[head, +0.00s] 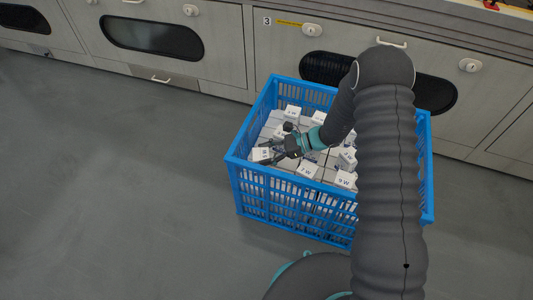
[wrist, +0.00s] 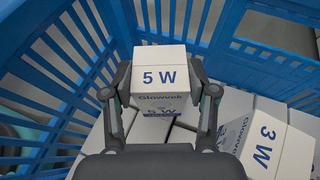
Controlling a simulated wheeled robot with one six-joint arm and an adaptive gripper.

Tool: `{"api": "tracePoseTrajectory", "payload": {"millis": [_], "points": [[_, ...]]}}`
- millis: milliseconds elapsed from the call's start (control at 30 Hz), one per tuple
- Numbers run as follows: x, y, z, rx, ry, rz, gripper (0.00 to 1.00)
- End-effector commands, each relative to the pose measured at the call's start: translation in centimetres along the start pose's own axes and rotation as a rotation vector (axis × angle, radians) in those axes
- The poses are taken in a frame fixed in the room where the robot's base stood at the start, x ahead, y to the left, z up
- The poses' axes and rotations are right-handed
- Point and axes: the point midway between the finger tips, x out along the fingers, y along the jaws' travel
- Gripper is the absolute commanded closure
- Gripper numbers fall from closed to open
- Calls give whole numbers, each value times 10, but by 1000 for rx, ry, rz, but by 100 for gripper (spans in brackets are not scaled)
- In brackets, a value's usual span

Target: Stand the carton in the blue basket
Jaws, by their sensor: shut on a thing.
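The blue basket (head: 246,178) stands on the floor in front of the grey cabinets, filled with several white cartons. My gripper (head: 279,150) is inside the basket's left part, shut on a white carton (head: 261,154). In the wrist view my gripper (wrist: 161,92) has one finger on each side of this carton (wrist: 161,77), which is marked "5 W" on top and on its front. The carton is upright, close to the slatted blue basket wall (wrist: 75,60). Its lower end is hidden, so I cannot tell whether it rests on anything.
A carton marked "3 W" (wrist: 265,145) stands at the right in the wrist view, beside the held one. Other cartons, such as one marked "9 W" (head: 345,179), stick up above lower white tops. Grey cabinets (head: 230,50) line the back. The floor (head: 110,190) at left is clear.

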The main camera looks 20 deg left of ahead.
Motion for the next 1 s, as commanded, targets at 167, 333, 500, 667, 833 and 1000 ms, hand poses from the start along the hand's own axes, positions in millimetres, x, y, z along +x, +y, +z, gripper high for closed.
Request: {"api": "tracePoseTrajectory", "payload": {"millis": [167, 333, 500, 667, 833, 1000], "points": [[1, 0, -2, 0, 0, 0, 79], [1, 0, -2, 0, 0, 0, 17], [1, 0, -2, 0, 0, 0, 17], [0, 0, 0, 0, 0, 0, 17], [-14, -1, 1, 1, -1, -4, 17], [-46, -1, 0, 1, 0, -5, 17]]}}
